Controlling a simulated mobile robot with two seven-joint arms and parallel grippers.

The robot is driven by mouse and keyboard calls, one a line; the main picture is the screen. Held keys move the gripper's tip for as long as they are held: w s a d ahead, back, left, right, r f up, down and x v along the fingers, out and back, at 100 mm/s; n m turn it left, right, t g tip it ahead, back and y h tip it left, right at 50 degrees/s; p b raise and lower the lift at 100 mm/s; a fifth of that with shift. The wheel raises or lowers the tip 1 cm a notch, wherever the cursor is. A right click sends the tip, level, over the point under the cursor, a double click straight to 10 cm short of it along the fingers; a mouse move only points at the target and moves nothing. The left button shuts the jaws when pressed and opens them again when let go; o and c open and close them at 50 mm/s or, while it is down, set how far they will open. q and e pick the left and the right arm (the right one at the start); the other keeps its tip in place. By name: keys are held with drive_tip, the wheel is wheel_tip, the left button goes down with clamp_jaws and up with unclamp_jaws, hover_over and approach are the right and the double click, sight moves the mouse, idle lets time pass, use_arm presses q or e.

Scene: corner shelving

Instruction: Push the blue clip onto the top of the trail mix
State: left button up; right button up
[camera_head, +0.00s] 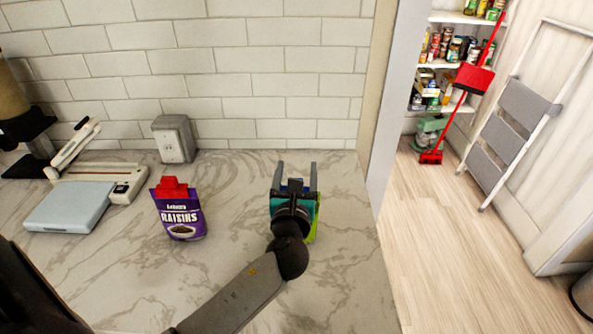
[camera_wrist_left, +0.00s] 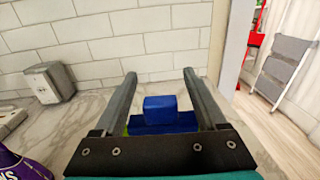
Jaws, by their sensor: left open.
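My left gripper (camera_head: 295,168) is open above the right part of the counter, its two grey fingers pointing away from me. The blue clip (camera_wrist_left: 160,112) shows between the fingers in the left wrist view, with clear gaps on both sides of its upper block. In the head view only a bit of the blue clip (camera_head: 295,183) shows behind the gripper. A lime-green edge of what looks like the trail mix bag (camera_head: 315,222) shows beside the gripper; the rest is hidden. I cannot tell how far the clip sits on the bag. My right gripper is not in view.
A purple raisins bag (camera_head: 181,218) with a red clip (camera_head: 171,188) stands to the left. Farther left are a pale blue flat box (camera_head: 70,206) and a white device (camera_head: 128,184). An outlet box (camera_head: 174,139) is by the tiled wall. The counter between raisins and gripper is clear.

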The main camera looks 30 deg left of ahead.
use_arm(q)
drive_tip(key=v, duration=1.5)
drive_tip(key=shift+b, duration=0.4)
drive_tip(key=shift+s+f, duration=0.1)
drive_tip(key=shift+s, duration=0.05)
